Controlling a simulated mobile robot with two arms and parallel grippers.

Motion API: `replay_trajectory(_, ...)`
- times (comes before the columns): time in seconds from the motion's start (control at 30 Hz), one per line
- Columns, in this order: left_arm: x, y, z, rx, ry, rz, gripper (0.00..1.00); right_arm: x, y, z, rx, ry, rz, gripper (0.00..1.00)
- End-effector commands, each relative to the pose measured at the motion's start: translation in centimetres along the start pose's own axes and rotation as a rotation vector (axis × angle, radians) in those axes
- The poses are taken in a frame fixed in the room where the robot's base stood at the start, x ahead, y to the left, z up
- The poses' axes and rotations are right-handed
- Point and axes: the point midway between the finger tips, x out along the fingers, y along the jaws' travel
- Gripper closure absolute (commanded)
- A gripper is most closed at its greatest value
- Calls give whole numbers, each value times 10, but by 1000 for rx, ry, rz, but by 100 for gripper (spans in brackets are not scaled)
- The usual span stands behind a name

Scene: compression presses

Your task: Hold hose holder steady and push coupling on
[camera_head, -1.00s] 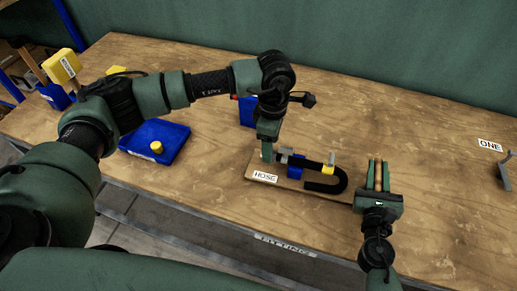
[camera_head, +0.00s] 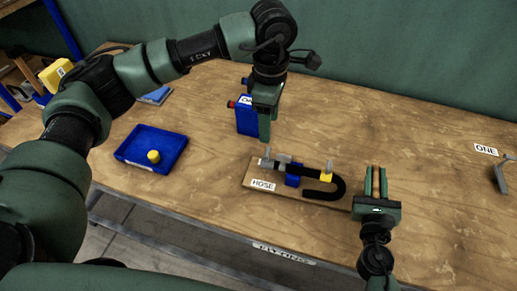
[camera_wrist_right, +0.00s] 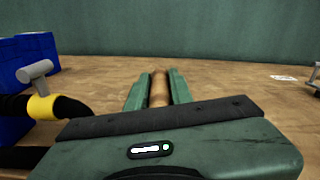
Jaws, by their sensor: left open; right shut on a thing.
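The hose holder (camera_head: 259,172) is a flat wooden board labelled HOSE. A black U-shaped hose (camera_head: 336,188) lies on it, with a yellow band (camera_head: 326,177) and a blue block (camera_head: 292,180). Grey fittings (camera_head: 283,158) sit at the hose's left end; I cannot tell which is the coupling or how far on it is. My left gripper (camera_head: 265,138) points down above that end, open and apart from it. My right gripper (camera_head: 376,170) is shut on a brown rod (camera_wrist_right: 159,90) at the board's right end. I cannot see whether the rod joins the board.
A blue tray (camera_head: 128,156) with a yellow knob (camera_head: 153,156) stands left. A blue box (camera_head: 246,118) stands behind my left gripper. A ONE label (camera_head: 486,150) and a grey bracket (camera_head: 501,176) are at far right. The table's back right is clear.

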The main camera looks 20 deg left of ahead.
Motion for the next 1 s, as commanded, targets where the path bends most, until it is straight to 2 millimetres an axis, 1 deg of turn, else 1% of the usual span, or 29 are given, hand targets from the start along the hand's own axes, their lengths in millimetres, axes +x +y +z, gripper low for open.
replay_trajectory(0.1, -4, 0, 0, 0, 0, -1, 42, 0, -1, 1, -1, -1, -3, 100)
replay_trajectory(0.3, -4, 0, 0, 0, 0, -1, 42, 0, -1, 1, -2, -1, -3, 100)
replay_trajectory(0.33, -4, 0, 0, 0, 0, -1, 42, 0, -1, 1, -2, -1, -3, 70)
replay_trajectory(0.4, -4, 0, 0, 0, 0, -1, 42, 0, -1, 1, -2, -1, -3, 53)
replay_trajectory(0.77, -3, 0, 0, 0, 0, -1, 42, -2, 0, 0, -1, 0, -1, 53)
replay_trajectory(0.87, -3, 0, 0, 0, 0, -1, 42, -12, 0, 0, -3, 0, 0, 53)
replay_trajectory(1.0, -3, 0, 0, 0, 0, -1, 42, -39, 0, -1, -4, 2, 1, 53)
